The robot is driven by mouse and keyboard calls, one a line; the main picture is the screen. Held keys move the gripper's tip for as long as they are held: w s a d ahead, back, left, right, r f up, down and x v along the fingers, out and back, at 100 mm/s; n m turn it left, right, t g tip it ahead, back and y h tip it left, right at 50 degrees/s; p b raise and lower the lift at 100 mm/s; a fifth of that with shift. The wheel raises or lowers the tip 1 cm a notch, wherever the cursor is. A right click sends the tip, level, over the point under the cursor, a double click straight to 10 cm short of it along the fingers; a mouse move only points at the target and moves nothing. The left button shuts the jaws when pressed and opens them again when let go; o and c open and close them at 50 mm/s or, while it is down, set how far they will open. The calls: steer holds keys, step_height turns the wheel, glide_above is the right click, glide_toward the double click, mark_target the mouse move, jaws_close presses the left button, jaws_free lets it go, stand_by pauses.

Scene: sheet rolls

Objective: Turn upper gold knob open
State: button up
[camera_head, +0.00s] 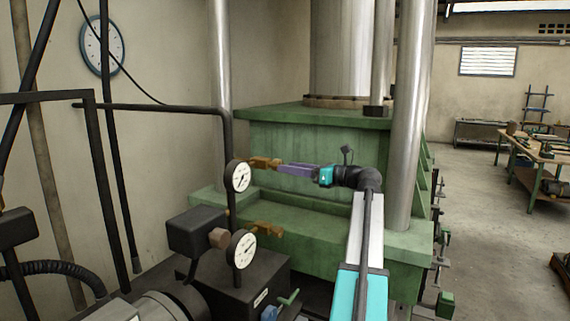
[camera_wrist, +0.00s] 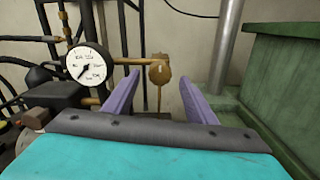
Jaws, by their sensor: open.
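The upper gold knob (camera_head: 264,163) sits on a fitting beside the upper gauge, at the left of the green press. In the wrist view the gold knob (camera_wrist: 160,70) is centred ahead, with a thin stem hanging below it. My gripper (camera_head: 283,169) comes from the right, its purple fingers pointing at the knob. In the wrist view my gripper (camera_wrist: 159,77) is open, one finger on each side of the knob's outline. Whether the tips reach around the knob or stop just short, I cannot tell. A lower gold knob (camera_head: 266,229) is below.
A round upper gauge (camera_head: 238,176) and a lower gauge (camera_head: 243,248) stand on a dark pipe close left of the knobs. The green press (camera_head: 300,150) and steel columns (camera_head: 408,120) are close behind and to the right. Black pipes and a motor crowd the left.

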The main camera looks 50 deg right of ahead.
mark_target(275, 165)
steer(key=shift+p+x, duration=0.4)
steer(key=shift+x, duration=1.25)
steer(key=c, duration=1)
